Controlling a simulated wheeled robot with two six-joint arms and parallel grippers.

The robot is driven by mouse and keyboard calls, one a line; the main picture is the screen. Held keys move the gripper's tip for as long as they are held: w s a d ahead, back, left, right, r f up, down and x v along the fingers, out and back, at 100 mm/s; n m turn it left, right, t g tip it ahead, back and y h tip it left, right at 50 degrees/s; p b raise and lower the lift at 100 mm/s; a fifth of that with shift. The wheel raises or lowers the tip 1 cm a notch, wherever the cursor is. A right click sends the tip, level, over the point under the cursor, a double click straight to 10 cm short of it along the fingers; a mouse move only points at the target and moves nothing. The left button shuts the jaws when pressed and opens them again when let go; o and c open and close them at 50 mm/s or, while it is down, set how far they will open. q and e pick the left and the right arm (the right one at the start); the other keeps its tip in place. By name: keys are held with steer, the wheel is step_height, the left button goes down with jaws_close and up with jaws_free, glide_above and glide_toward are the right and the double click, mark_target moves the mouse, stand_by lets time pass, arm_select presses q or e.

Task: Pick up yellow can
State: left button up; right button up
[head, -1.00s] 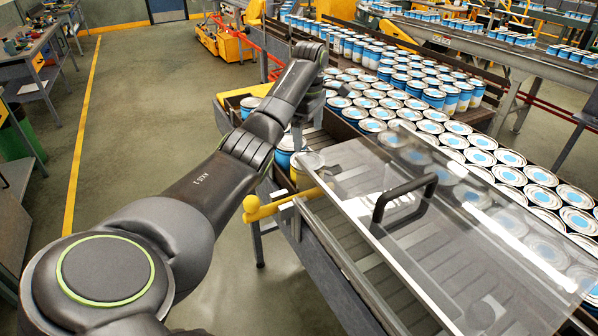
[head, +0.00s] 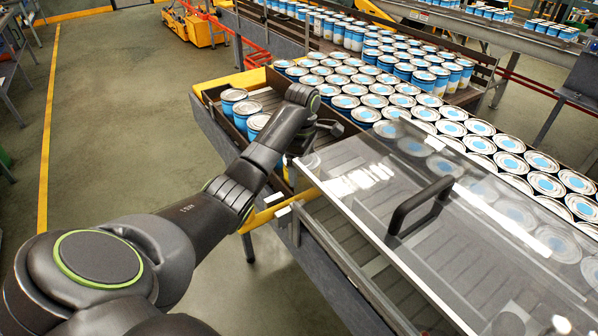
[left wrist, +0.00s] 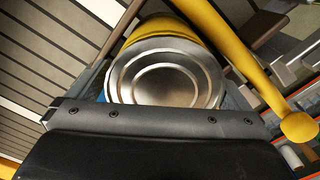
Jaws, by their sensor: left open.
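The yellow can (left wrist: 170,28) lies close in front of my left gripper in the left wrist view. Its round silver end (left wrist: 165,75) faces the camera, and the gripper's grey edge covers its lower rim. My left gripper (head: 325,130) is open over the conveyor, by the near corner of the clear cover. Its fingers are mostly hidden, and I cannot tell whether they touch the can. My right gripper is not in view.
Several blue-and-white cans (head: 233,98) stand in the channel left of my arm. Many more cans (head: 452,128) fill the conveyor at right. A clear cover (head: 360,180) with a black handle (head: 420,205) lies over the rollers. A yellow bar (left wrist: 250,70) runs beside the can.

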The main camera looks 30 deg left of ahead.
arm_select(q)
steer(key=shift+d, duration=0.15)
steer(key=shift+s+d+r, duration=0.1)
steer(key=shift+d+r, duration=0.1)
steer(key=shift+d, duration=0.05)
steer(key=shift+c, duration=0.9)
steer(key=shift+d, duration=0.1)
steer(key=shift+c, duration=1.1)
steer(key=c, duration=0.5)
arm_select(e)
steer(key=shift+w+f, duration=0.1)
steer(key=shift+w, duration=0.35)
arm_select(q)
steer(key=shift+r, duration=0.1)
